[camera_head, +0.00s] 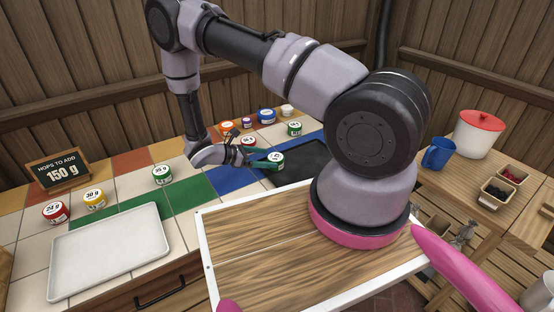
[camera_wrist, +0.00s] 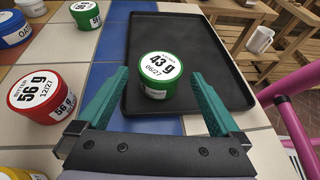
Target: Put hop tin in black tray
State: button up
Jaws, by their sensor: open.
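A green tin with a white lid reading 43 g (camera_wrist: 157,75) stands upright inside the black tray (camera_wrist: 215,60), near its left side; the head view shows this tin (camera_head: 276,160) at the tray's left end (camera_head: 292,177). My gripper (camera_wrist: 160,75) is open, with its teal fingers on either side of the tin and visible gaps between. In the head view my gripper (camera_head: 258,160) is beside the tin, and my arm hides part of the black tray. Other labelled tins are the green 35 g (camera_head: 162,174), yellow 38 g (camera_head: 95,199) and red 24 g (camera_head: 55,212).
A sign (camera_head: 59,172) reads "HOPS TO ADD 150 g". An empty pale tray (camera_head: 110,250) lies at the front left. A red 56 g tin (camera_wrist: 42,95) is left of my gripper. More tins stand along the back. A blue mug (camera_head: 437,153) and red-lidded pot (camera_head: 480,133) are right.

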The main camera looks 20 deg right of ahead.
jog(key=v, duration=0.4)
jog(key=shift+a+r, duration=0.1)
jog(key=shift+a, duration=0.05)
jog(key=shift+w+r, duration=0.1)
jog(key=shift+r, duration=0.25)
notch_tip(320, 180, up, 27)
jog(key=s+d+m+g+y, duration=0.25)
jog(key=m+y, duration=0.55)
jog(key=m, duration=0.4)
jog(key=s+r+m+t+y, duration=0.3)
jog(key=s+r+m+t, duration=0.1)
jog(key=s+r, duration=0.4)
jog(key=s+d+r+m+t+y, duration=0.1)
jog(key=s+r+m+t+y, duration=0.3)
jog(key=s+r, duration=0.4)
notch_tip(320, 180, up, 5)
jog(key=m+t, duration=0.1)
jog(key=m, duration=0.1)
jog(key=shift+s+r+m+y, duration=0.15)
jog(key=shift+s+m+y, duration=0.15)
jog(key=shift+m, duration=0.1)
